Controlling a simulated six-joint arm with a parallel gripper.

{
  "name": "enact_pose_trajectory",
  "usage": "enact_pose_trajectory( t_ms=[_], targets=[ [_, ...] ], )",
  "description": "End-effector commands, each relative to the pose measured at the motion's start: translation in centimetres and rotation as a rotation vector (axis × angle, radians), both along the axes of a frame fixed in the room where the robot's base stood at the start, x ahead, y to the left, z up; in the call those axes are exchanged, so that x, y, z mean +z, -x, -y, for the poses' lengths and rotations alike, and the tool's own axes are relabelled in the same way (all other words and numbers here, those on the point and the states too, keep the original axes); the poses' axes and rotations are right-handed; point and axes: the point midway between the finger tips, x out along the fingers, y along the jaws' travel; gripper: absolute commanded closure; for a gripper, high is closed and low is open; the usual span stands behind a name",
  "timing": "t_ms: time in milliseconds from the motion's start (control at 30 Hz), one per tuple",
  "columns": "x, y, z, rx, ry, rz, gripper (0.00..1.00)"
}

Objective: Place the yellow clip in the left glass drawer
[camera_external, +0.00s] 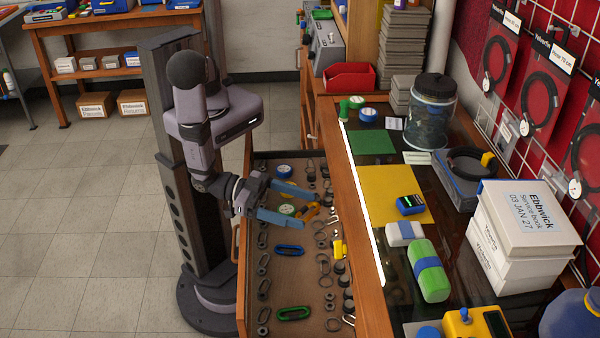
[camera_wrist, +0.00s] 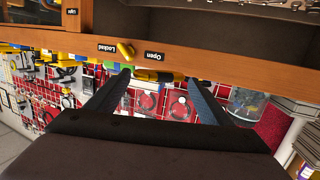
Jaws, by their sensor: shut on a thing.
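My gripper (camera_external: 308,205), with blue fingers, reaches over the open drawer (camera_external: 241,275) of the glass-topped counter. It is shut on the yellow clip (camera_external: 309,212), which lies between its fingertips and is partly hidden by a finger. In the wrist view, my two dark fingers (camera_wrist: 160,80) stand apart with the yellow clip (camera_wrist: 165,75) spanning them. Whether the clip touches the drawer floor is unclear. A blue clip (camera_external: 289,250) and a green clip (camera_external: 293,313) lie in the drawer. I cannot tell whether this is the left glass drawer.
Several rings and dark parts lie in rows in the drawer, with another yellow piece (camera_external: 338,249) at its right. A yellow knob (camera_wrist: 126,50) sits between "Locked" and "Open" labels.

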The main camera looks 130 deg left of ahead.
Motion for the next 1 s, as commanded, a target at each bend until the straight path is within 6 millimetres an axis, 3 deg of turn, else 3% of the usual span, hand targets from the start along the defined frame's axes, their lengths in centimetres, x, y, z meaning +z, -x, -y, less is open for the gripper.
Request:
enact_pose_trajectory(
  t_ms=[267,500,800,1000],
  targets=[
    [4.2,-6.3,-4.1,-0.018,-0.001,0.008,0.51],
    [7.5,-10.5,-10.5,-0.031,-0.001,0.011,0.51],
    [11.0,-12.5,-17.4,-0.053,-0.002,0.01,0.51],
    [12.0,-12.8,-19.4,-0.062,-0.005,0.008,0.51]
  ],
)
